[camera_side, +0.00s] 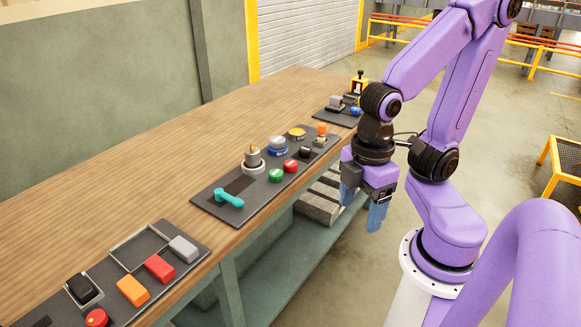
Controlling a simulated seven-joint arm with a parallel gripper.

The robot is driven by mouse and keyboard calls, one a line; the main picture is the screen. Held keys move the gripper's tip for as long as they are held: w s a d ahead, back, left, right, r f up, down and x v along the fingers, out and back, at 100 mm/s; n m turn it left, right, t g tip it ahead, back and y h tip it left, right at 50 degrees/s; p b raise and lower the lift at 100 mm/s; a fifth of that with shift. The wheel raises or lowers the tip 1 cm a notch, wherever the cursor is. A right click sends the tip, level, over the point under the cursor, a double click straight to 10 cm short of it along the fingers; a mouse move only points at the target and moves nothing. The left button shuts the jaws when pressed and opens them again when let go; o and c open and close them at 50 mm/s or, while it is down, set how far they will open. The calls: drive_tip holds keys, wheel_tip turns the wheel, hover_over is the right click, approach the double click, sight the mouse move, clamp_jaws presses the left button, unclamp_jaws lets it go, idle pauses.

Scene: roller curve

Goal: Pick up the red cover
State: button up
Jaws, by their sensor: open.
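A red block-shaped piece (159,268) lies on the near dark mat, between an orange block and a grey one. A small red rounded piece (290,166) sits on the middle dark mat beside a green one. I cannot tell for certain which of the red pieces is the cover. My gripper (362,205) hangs pointing down off the right edge of the bench, apart from all the pieces. Its blue fingers are spread and nothing shows between them.
The near mat (62,306) also holds a black switch, a red button (97,318) and an empty framed recess. The middle mat (213,205) holds a teal handle (229,197) and several small parts. The wooden bench top (120,170) behind the mats is clear.

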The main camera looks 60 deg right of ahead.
drive_tip(key=w+r+n, duration=0.2)
drive_tip(key=w, duration=0.9)
drive_tip(key=n, duration=0.7)
hover_over(291, 162)
drive_tip(key=f, duration=1.3)
drive_tip(key=shift+w, duration=0.25)
drive_tip(key=shift+s+f, duration=0.15)
drive_tip(key=shift+f, duration=1.2)
drive_tip(key=shift+s+f, duration=0.15)
drive_tip(key=shift+f, duration=1.15)
drive_tip(key=c, duration=1.1)
